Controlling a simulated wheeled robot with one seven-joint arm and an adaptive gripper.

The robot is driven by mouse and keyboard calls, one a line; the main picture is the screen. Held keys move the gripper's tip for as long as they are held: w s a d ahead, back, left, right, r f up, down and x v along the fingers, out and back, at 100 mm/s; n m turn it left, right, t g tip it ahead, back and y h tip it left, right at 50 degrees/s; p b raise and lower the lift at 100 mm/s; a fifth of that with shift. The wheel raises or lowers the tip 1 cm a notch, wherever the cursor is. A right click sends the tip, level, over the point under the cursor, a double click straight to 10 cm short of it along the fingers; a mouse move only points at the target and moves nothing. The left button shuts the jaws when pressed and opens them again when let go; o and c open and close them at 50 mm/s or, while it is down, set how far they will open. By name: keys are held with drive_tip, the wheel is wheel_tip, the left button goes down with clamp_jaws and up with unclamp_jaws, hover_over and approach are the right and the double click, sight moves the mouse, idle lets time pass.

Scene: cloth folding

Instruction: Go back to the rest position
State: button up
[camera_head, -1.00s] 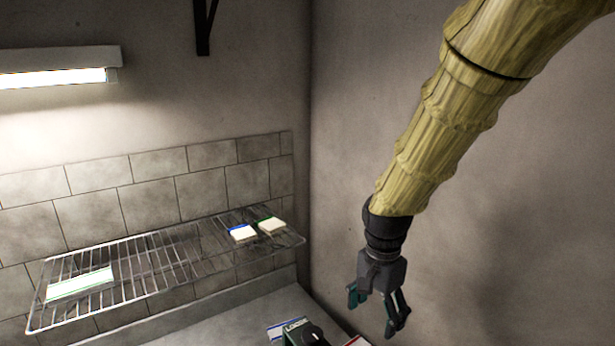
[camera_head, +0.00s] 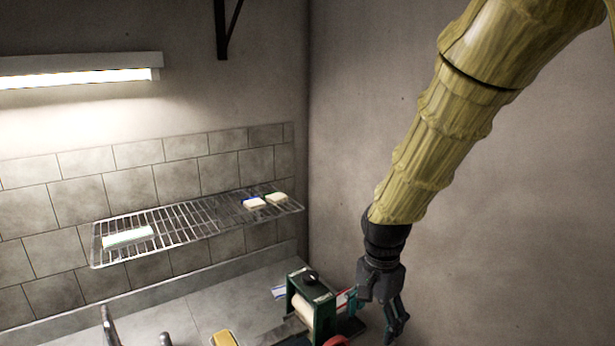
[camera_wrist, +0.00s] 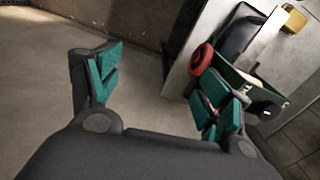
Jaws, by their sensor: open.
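My gripper (camera_head: 378,312) hangs fingers down at the lower right of the head view, in front of the plain wall. It is open, and nothing shows between its fingers. In the wrist view its two teal-padded fingers (camera_wrist: 158,92) are spread wide over a bare pale surface. My yellow-sleeved arm comes down from the upper right.
A wire shelf (camera_head: 185,222) holds a pale folded cloth (camera_head: 128,238) and two small folded cloths (camera_head: 254,203). Below, a green device (camera_head: 322,312) with a roll stands on the counter (camera_head: 215,300), close left of my gripper. A red ring (camera_wrist: 202,66) shows beside the right finger.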

drive_tip(key=s+d+f+n+b, duration=0.1)
drive_tip(key=s+f+n+b, duration=0.1)
drive_tip(key=f, duration=1.1)
drive_tip(key=s+d+f+n+b, duration=0.2)
drive_tip(key=s+f, duration=0.1)
drive_tip(key=f, duration=1)
drive_tip(key=s+d+f+n+b, duration=0.3)
drive_tip(key=s+f, duration=0.9)
drive_tip(key=f, duration=0.1)
drive_tip(key=s+d+f+n+b, duration=0.2)
drive_tip(key=s+d+f+b, duration=0.1)
drive_tip(key=s+f, duration=0.9)
drive_tip(key=shift+f+n+b, duration=0.4)
drive_tip(key=shift+f, duration=0.55)
drive_tip(key=shift+c, duration=0.2)
